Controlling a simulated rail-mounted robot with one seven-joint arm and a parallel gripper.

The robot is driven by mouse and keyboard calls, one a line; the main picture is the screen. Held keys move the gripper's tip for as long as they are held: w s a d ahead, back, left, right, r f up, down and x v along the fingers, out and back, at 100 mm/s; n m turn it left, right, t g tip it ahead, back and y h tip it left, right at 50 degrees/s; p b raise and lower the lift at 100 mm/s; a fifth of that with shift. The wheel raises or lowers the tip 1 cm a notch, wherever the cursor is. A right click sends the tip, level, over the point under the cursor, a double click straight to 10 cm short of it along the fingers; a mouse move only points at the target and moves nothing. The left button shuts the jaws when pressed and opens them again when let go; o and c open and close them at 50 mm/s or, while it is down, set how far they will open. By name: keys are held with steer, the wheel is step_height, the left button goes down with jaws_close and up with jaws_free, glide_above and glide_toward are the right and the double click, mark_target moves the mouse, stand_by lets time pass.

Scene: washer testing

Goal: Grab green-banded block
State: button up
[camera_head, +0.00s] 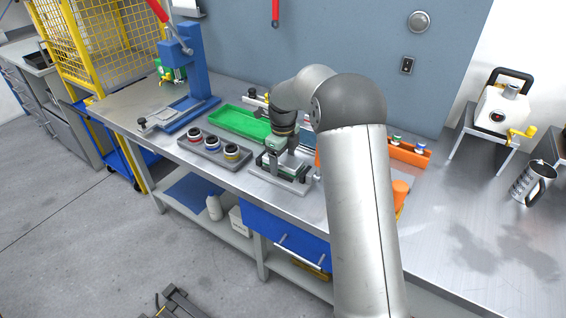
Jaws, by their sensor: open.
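My gripper (280,154) points down over a grey metal fixture (292,185) near the front edge of the bench. Its fingers are small and partly hidden by the wrist and fixture. A block with a green band cannot be made out for sure. Greenish parts show at the fixture right beneath my gripper, but I cannot tell whether they belong to a block. A grey tray (212,159) to the left holds round pieces with a red band (195,134), a blue band (212,142) and a yellow band (232,152).
A green bin (240,122) lies behind the grey tray. A blue press (190,75) stands at the left. An orange rack (408,152) is right of my arm, which hides part of the bench. A metal jug (532,183) stands far right. The bench's right front is clear.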

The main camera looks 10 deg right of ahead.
steer(key=c, duration=1.3)
steer(key=shift+c, duration=0.7)
steer(key=shift+r, duration=0.15)
